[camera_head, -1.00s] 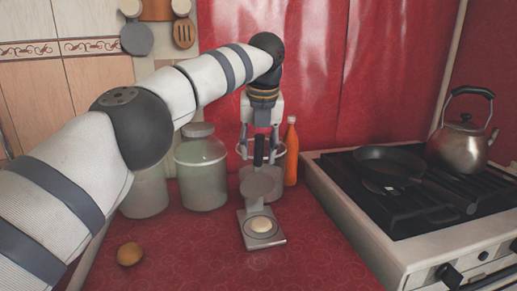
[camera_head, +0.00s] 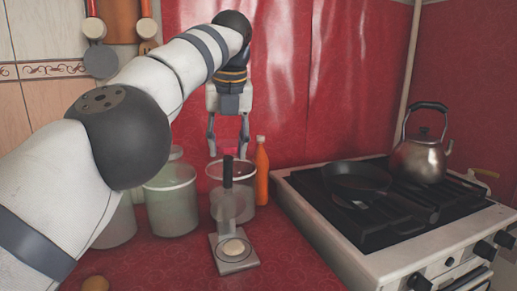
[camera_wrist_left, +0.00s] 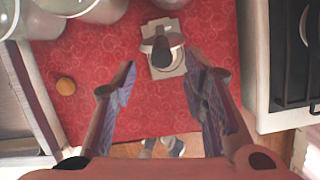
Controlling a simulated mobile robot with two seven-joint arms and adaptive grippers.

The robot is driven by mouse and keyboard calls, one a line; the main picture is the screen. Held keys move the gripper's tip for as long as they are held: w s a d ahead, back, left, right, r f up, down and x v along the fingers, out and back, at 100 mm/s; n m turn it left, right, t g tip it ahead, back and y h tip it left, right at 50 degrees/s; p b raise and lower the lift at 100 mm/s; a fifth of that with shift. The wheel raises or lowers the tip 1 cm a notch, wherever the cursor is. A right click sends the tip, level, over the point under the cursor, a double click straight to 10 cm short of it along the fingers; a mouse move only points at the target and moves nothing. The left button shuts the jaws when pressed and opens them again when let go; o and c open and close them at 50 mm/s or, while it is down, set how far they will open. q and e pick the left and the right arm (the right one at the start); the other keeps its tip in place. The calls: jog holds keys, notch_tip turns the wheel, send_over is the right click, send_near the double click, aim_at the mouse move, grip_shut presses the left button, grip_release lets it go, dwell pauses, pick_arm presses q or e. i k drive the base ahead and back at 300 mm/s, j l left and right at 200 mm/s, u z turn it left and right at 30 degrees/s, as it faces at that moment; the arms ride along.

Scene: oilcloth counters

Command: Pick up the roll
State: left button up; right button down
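The roll (camera_head: 95,284) is a small brown round bun on the red counter, cut by the bottom left edge of the head view. It shows whole in the left wrist view (camera_wrist_left: 66,86), left of my gripper's fingers and apart from them. My left gripper (camera_head: 228,150) hangs fingers down, open and empty, above the dark upright handle of a metal press (camera_head: 236,262). In the wrist view its two fingers (camera_wrist_left: 160,85) are spread wide with the press beyond them. My right gripper is in neither view.
A pale disc (camera_head: 233,247) lies on the press. Glass jars (camera_head: 170,200) and an orange bottle (camera_head: 262,172) stand behind. A stove with a pan (camera_head: 356,178) and kettle (camera_head: 420,158) is at the right. The red counter between roll and press is clear.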

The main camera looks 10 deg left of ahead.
aim_at(234, 247)
jog(key=k+l, duration=0.25)
jog(key=k, duration=0.2)
jog(key=k+l, duration=0.25)
jog(key=k, duration=0.25)
